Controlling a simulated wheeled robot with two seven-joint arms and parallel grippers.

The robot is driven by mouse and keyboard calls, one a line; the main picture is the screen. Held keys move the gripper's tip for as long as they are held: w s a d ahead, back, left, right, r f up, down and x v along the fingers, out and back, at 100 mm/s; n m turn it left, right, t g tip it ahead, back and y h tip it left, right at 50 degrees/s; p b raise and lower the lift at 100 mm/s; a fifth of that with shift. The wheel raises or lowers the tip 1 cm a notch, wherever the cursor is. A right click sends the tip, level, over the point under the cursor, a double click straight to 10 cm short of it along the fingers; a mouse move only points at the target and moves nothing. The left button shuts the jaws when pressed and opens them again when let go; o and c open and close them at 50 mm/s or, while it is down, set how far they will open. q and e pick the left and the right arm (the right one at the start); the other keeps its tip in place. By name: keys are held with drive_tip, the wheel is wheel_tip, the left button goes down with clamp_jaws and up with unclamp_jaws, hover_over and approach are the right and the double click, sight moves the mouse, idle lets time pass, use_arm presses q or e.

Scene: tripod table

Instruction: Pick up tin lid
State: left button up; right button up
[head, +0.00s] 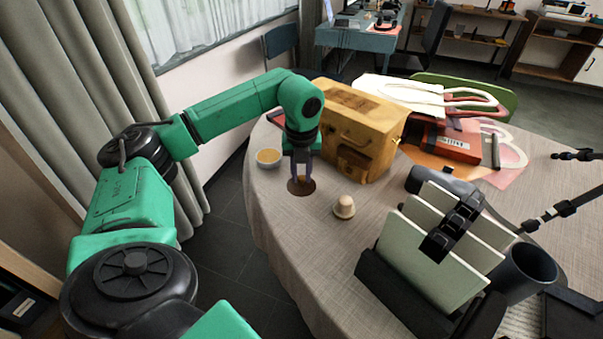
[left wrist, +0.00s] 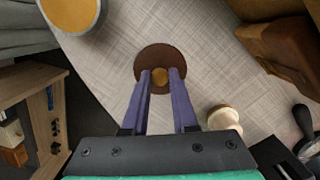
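The tin lid (head: 296,190) looks like a flat dark brown disc lying on the cloth-covered table near its left edge. In the left wrist view the lid (left wrist: 149,56) shows a small round tan knob (left wrist: 160,76) at its middle. My left gripper (head: 301,180) points down over the lid. Its two purple fingers (left wrist: 161,73) stand apart, one on each side of the knob. My right gripper is out of view.
A bowl with yellowish contents (head: 268,158) stands left of the lid. A small pale wooden stamp-like object (head: 344,207) stands to its right. A yellow-brown box (head: 362,122) stands close behind. A rack of pale plates (head: 425,255) and a dark cup (head: 526,270) are at front right.

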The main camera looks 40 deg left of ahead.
use_arm(q)
clamp_jaws()
